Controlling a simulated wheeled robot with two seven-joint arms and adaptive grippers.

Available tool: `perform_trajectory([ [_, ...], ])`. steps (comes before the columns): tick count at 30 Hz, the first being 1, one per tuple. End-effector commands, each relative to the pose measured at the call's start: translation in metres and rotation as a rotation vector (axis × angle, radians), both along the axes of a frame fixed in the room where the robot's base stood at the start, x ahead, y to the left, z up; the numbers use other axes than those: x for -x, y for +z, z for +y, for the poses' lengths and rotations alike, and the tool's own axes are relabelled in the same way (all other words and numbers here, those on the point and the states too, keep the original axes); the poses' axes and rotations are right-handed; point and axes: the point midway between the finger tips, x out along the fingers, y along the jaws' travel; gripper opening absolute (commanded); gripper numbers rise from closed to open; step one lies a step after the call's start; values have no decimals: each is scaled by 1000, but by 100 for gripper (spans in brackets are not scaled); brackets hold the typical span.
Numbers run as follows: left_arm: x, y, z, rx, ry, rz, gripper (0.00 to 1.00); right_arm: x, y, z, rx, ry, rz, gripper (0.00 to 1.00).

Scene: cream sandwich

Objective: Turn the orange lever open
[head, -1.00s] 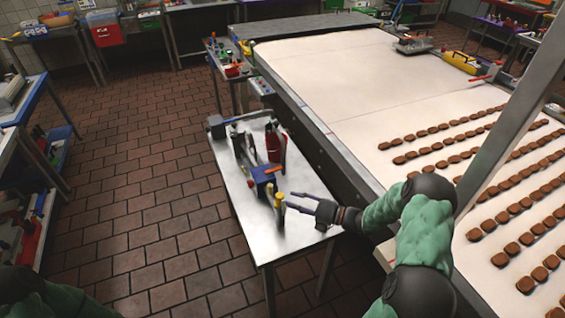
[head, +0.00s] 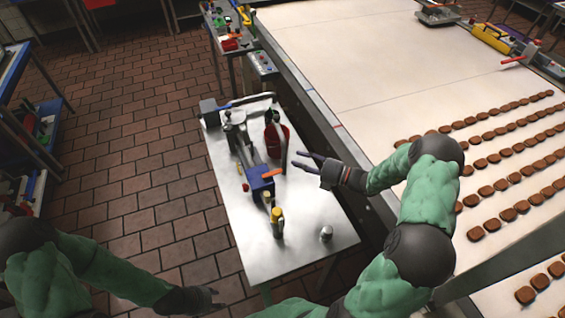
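The orange lever (head: 271,174) sits on top of a blue block-shaped unit (head: 260,186) on the metal table. It points out to the right, tilted slightly up. My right gripper (head: 303,160) is over the table's right side, right of the lever and apart from it. Its fingers look spread and hold nothing. My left gripper (head: 214,297) is low at the bottom, left of the table's front edge and far from the lever. Its fingers are too small and dark to read.
The metal table (head: 300,210) also holds a red bottle-like thing (head: 276,136), a grey machine part (head: 238,130), yellow-topped cylinders (head: 277,221) and a small metal piece (head: 326,233). The conveyor (head: 350,80) with rows of brown biscuits runs along the right. Tiled floor is free at left.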

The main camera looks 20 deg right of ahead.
Motion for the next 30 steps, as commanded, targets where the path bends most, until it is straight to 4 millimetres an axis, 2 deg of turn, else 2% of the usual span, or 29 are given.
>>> perform_trajectory([
  [13, 0, -34, 0, 0, 0, 0, 40, 0, -34, 0, 0, 0, 0, 37],
  [24, 0, -88, 0, 0, 0, 0, 40, 0, -88, 0, 0, 0, 0, 37],
  [30, 0, -101, 0, 0, 0, 0, 40, -1, -101, 0, 0, 0, 0, 37],
])
